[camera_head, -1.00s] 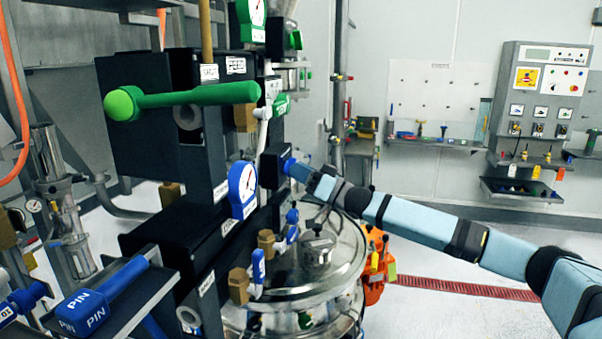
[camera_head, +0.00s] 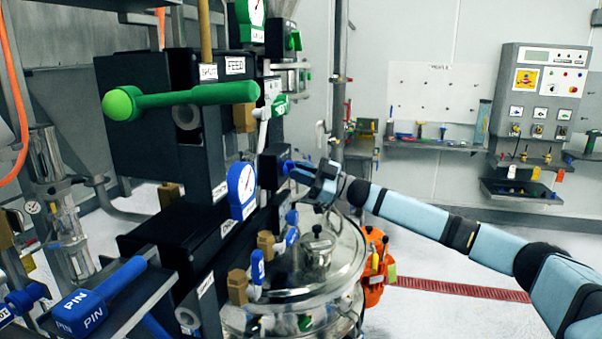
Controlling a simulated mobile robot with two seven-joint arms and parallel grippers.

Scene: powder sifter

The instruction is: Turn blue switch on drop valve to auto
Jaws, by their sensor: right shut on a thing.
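The drop valve's blue switch (camera_head: 289,167) sits on the right face of a small black box (camera_head: 270,163), in the middle of the head view. My right gripper (camera_head: 295,170) reaches in from the right and is shut on the blue switch. The fingers cover most of the switch, so its setting cannot be read. My left gripper is not in view.
A blue-rimmed gauge (camera_head: 242,190) is just left of the box. A long green lever (camera_head: 180,98) juts out above it. A steel vessel lid (camera_head: 315,260) with small blue-handled valves (camera_head: 258,268) lies below. A grey control panel (camera_head: 540,95) is on the back wall.

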